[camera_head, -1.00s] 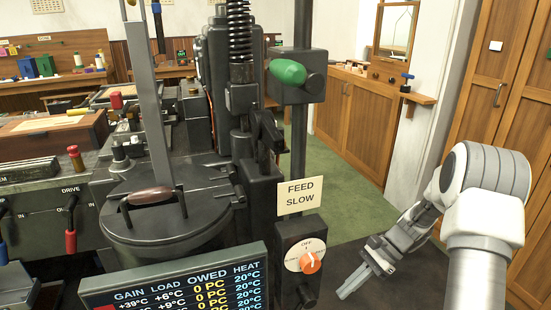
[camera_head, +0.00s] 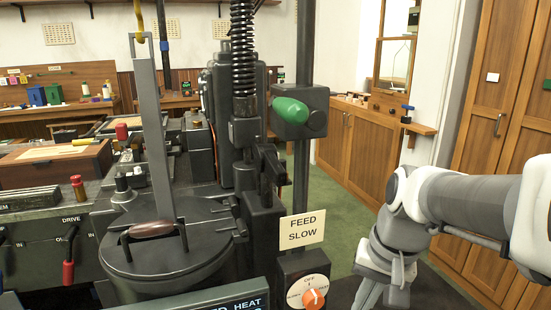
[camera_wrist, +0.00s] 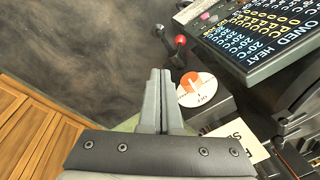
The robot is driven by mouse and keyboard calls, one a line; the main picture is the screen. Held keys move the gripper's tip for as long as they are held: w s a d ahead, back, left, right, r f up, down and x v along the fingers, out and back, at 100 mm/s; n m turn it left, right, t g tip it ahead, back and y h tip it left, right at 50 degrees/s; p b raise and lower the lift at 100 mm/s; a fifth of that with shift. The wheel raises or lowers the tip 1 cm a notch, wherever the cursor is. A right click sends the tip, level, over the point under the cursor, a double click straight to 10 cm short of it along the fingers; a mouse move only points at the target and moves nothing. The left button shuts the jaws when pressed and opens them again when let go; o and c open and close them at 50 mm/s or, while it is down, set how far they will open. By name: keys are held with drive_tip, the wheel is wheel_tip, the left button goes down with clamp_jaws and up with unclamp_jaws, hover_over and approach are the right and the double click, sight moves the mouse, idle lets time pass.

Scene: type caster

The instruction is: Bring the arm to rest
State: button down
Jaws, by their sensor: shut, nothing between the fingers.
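My arm reaches in from the right edge of the head view. My gripper (camera_head: 370,298) hangs low there, pointing down, partly cut off by the bottom edge. In the wrist view my gripper (camera_wrist: 160,72) shows its two grey fingers side by side and shut, with nothing between them. In that view the tips appear beside the round dial with the orange knob (camera_wrist: 196,90). I cannot tell the exact gap between them. The dial also shows in the head view (camera_head: 309,292), left of my gripper.
The dark casting machine, with its lidded pot (camera_head: 165,255), green handle (camera_head: 290,110) and "FEED SLOW" sign (camera_head: 302,230), stands left of my arm. A display panel (camera_wrist: 265,35) and red-knobbed lever (camera_wrist: 180,40) are near the gripper. Wooden cabinets (camera_head: 500,120) stand at right; open floor lies between.

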drive_tip(key=s+r+n+t+h, duration=0.2)
drive_tip(key=s+r+n+t, duration=0.2)
drive_tip(key=s, duration=0.3)
wheel_tip(320, 180, up, 19)
drive_tip(key=p, duration=1.9)
drive_tip(key=shift+s+a+f, duration=0.15)
drive_tip(key=shift+s, duration=0.2)
